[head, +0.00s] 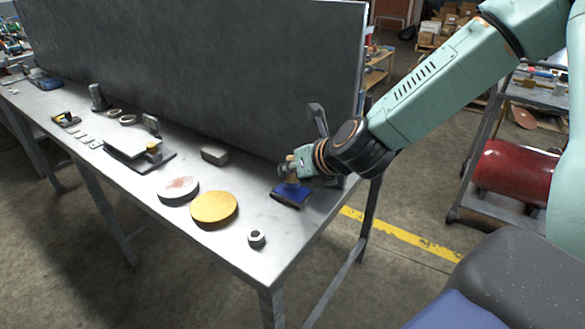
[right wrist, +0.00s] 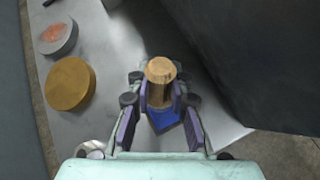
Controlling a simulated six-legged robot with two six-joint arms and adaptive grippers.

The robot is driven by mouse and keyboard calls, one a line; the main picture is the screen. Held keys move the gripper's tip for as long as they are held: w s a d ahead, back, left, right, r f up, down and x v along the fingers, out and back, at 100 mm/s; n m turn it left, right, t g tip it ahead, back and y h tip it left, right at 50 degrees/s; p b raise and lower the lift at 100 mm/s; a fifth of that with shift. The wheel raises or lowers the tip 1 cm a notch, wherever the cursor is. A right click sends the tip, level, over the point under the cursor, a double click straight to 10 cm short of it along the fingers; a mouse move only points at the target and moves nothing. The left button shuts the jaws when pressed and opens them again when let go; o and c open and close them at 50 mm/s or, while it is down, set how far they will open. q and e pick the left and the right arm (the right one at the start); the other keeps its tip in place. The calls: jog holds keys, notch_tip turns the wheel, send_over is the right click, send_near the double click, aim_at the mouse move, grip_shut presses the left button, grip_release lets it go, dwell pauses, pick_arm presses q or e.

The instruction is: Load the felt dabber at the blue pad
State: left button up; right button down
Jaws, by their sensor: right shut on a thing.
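The blue pad (head: 291,195) lies near the right end of the metal table, and its blue surface also shows in the right wrist view (right wrist: 163,119). The felt dabber (head: 291,168) has a wooden handle, whose round top faces the camera in the right wrist view (right wrist: 160,70). My right gripper (head: 296,170) is shut on the dabber's handle, with a finger on each side (right wrist: 158,97). The dabber is upright over the blue pad. Its felt end is hidden, so I cannot tell whether it touches the pad. My left gripper is not in view.
A yellow-orange disc (head: 214,208) and a pale disc with a reddish smear (head: 178,191) lie left of the pad. A metal nut (head: 256,238) sits near the front edge. A grey block (head: 215,155) lies behind. A tall dark panel (head: 220,70) stands along the table's back.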

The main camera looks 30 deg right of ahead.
aim_at(292, 157)
jog(key=shift+r+p, duration=2.25)
jog(key=shift+r, duration=0.9)
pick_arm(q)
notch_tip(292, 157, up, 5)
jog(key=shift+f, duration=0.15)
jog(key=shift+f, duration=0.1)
pick_arm(e)
jog(key=shift+f, duration=0.2)
pick_arm(q)
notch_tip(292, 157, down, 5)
jog(key=b, duration=0.5)
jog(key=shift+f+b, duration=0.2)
jog(key=shift+b, duration=0.15)
pick_arm(e)
notch_tip(292, 157, down, 7)
jog(key=shift+r, duration=0.1)
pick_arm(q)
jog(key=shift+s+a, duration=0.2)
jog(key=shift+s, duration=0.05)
pick_arm(e)
jog(key=shift+d+r, duration=0.15)
